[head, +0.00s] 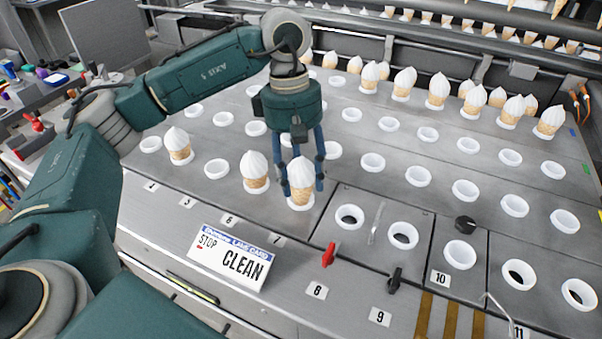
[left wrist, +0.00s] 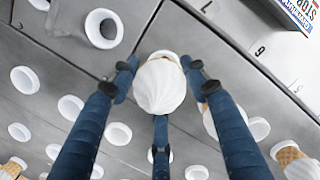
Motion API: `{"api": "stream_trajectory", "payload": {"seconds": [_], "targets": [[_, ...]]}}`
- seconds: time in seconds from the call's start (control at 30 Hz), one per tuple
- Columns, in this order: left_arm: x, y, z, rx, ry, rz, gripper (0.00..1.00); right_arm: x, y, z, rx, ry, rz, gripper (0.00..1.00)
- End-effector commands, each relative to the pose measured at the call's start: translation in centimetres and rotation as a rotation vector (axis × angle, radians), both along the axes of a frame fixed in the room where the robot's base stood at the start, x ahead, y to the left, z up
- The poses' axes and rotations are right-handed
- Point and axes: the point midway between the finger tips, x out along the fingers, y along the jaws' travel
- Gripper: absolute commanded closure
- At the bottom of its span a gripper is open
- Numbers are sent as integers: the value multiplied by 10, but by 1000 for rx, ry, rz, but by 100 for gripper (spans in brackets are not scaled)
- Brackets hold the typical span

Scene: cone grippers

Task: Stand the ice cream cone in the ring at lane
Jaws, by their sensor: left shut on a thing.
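An ice cream cone with white swirled top (head: 301,171) is between the blue fingers of my left gripper (head: 303,182), which is shut on it. The cone is upright, and its wafer base meets a white ring (head: 300,205) in the front row, behind the number 7 tag (head: 278,240). Whether the base is fully seated cannot be told. My right gripper is not in view.
Cones stand in front-row rings to the left, one close by (head: 255,168) and one farther (head: 178,145). Several cones line the back (head: 439,90). Empty rings fill the middle. A red knob (head: 329,255), black knob (head: 395,280) and lane card (head: 230,258) are in front.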

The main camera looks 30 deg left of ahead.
Motion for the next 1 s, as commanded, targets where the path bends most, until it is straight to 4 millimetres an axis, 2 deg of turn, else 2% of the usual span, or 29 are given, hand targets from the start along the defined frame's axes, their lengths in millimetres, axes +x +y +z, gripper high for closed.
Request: {"api": "stream_trajectory", "payload": {"seconds": [0.6, 0.97, 1.0], "targets": [[0, 0, -17, 0, -1, 0, 69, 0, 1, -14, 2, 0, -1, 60], [0, 0, -18, 0, -1, 0, 69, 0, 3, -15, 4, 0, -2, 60], [0, 0, -18, 0, -1, 0, 50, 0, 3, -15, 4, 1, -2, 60]]}}
